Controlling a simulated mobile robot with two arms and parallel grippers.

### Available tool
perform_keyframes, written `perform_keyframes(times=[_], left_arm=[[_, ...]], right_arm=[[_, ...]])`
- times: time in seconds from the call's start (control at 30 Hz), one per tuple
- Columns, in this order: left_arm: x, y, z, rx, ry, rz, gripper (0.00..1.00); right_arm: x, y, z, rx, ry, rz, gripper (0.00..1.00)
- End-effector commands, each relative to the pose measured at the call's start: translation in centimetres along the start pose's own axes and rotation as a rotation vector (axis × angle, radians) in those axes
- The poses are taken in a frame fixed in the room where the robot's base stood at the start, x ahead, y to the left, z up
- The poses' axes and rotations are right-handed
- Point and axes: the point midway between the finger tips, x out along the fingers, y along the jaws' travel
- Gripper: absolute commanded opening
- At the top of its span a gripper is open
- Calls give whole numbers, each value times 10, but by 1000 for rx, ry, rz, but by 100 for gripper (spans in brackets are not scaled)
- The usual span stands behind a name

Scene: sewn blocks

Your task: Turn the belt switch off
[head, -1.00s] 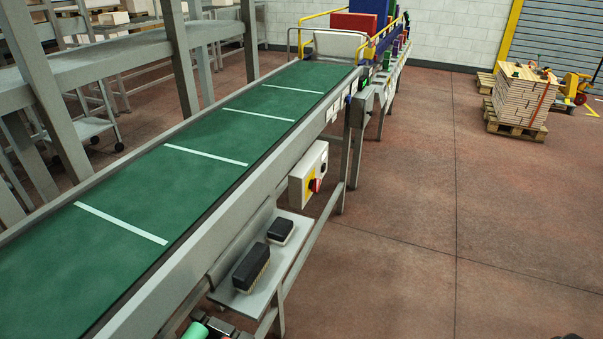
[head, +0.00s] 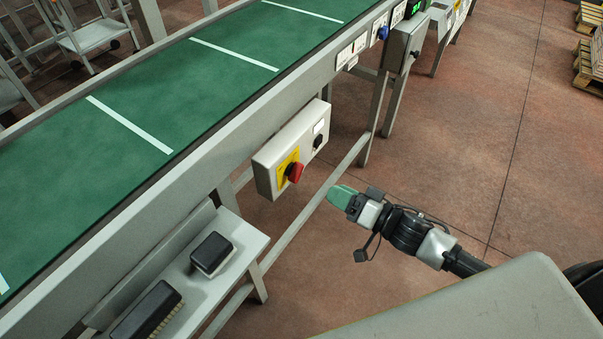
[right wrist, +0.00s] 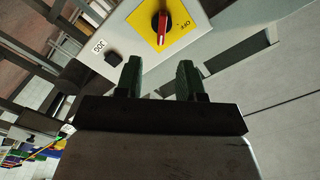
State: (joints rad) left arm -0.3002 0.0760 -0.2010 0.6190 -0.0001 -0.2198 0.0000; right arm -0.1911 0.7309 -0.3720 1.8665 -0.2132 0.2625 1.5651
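The belt switch is a red rotary knob (head: 294,172) on a yellow plate, on the front of a pale switch box (head: 265,178) fixed to the conveyor's side. In the right wrist view the red knob (right wrist: 162,28) is upright, with "OFF" lettering to its right. A small black knob (head: 318,140) is on the same box. My right gripper (head: 338,195) has green fingers and is to the right of and below the box, apart from it. In the right wrist view its two fingers (right wrist: 158,82) are spread, with nothing between them. My left gripper is not in view.
The green conveyor belt (head: 135,125) runs along the left. A metal shelf (head: 225,255) below it bears a black block (head: 212,254) and a brush (head: 148,312). A grey control box (head: 405,42) is farther along. The floor at right is clear; a pallet (head: 588,70) is far right.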

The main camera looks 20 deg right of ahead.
Motion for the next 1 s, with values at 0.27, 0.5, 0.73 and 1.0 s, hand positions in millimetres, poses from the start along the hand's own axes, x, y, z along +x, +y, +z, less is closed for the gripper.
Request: perform_keyframes(times=[0.27,0.5,0.73,1.0], left_arm=[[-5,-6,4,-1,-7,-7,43],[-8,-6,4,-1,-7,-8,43],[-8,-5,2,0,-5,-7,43],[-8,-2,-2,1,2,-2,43]], right_arm=[[47,-1,-3,-1,5,-2,38],[87,0,-2,0,4,2,38],[103,0,-1,0,3,2,38],[104,1,-1,0,2,3,37]])
